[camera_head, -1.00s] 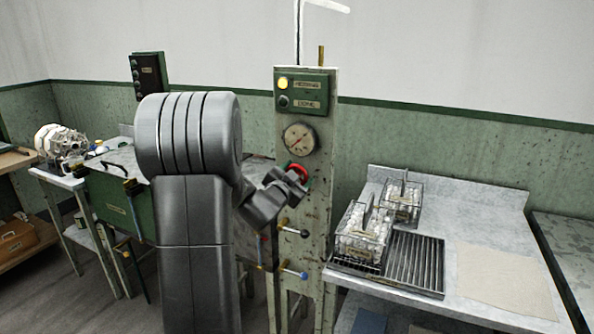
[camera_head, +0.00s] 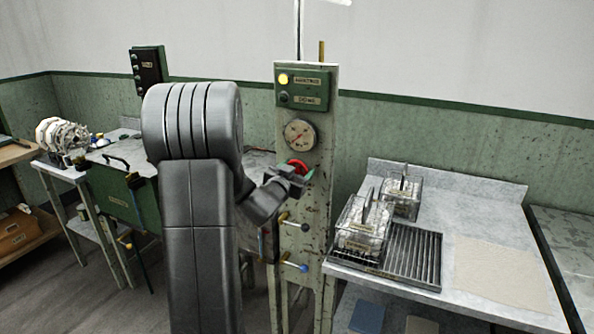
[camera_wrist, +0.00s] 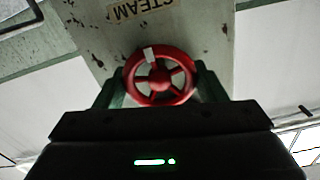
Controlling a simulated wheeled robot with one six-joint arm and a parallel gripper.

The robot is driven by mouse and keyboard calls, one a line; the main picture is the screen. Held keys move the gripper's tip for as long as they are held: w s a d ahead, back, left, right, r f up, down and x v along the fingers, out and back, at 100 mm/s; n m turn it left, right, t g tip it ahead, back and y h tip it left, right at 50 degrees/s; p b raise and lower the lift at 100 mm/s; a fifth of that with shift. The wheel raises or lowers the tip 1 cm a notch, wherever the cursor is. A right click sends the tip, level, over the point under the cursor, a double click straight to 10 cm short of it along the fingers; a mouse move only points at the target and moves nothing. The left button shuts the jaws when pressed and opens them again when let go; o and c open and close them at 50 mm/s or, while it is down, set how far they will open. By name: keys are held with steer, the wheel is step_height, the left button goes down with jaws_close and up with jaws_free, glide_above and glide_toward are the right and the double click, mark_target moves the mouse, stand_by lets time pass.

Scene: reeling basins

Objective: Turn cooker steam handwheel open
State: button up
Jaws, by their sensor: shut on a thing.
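The red steam handwheel (camera_wrist: 184,78) is on the front of the pale, chipped panel (camera_head: 318,215), below a label reading STEAM (camera_wrist: 138,8) in the wrist view. In the head view the wheel (camera_head: 299,166) shows just past my gripper (camera_head: 298,177). My gripper is shut on the wheel, with its two greenish fingers (camera_wrist: 160,92) on either side of the rim in the wrist view. A round gauge (camera_head: 299,135) is above the wheel.
A green box with a lit yellow lamp (camera_head: 284,79) tops the panel. Two levers, dark-tipped (camera_head: 304,228) and blue-tipped (camera_head: 303,268), stick out below the wheel. On the right, a grey table (camera_head: 470,205) carries wire baskets (camera_head: 365,228) and a slatted rack (camera_head: 412,262).

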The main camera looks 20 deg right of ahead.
steer(key=shift+f, duration=0.1)
steer(key=o, duration=1)
steer(key=shift+a, duration=0.1)
steer(key=b+v, duration=0.2)
steer(key=v, duration=1.1)
steer(key=shift+s+a, duration=0.2)
steer(key=shift+s, duration=0.15)
steer(key=shift+w+d, duration=0.1)
steer(key=p+x, duration=0.2)
steer(key=x, duration=1.1)
steer(key=shift+w+d, duration=0.2)
steer(key=shift+w, duration=0.05)
